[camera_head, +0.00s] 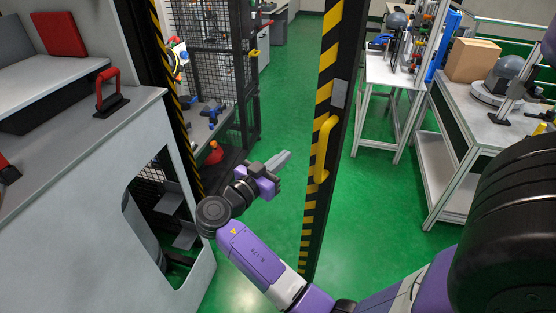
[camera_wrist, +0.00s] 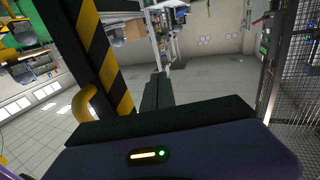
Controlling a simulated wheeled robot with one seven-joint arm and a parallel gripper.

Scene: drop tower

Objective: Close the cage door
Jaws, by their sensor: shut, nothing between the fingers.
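The cage door (camera_head: 331,75) is a tall dark panel with yellow-black stripes, seen nearly edge-on and standing open, with a wide gap to the striped post (camera_head: 181,115) on the left. Its yellow handle (camera_head: 325,150) is on its upright edge. My gripper (camera_head: 286,158) is shut and empty, in the gap just left of the handle, and looks apart from it. In the wrist view, my gripper's dark fingers (camera_wrist: 157,92) point forward, with the striped door (camera_wrist: 106,57) and the handle (camera_wrist: 92,104) to their left. The door's hinge side is not clear.
A grey cabinet (camera_head: 125,165) with a red handle (camera_head: 106,90) stands close on the left. Black mesh (camera_head: 205,35) and a shelf are behind the post. Workbenches with a cardboard box (camera_head: 473,60) stand at right. Green floor (camera_head: 285,90) is clear beyond the gap.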

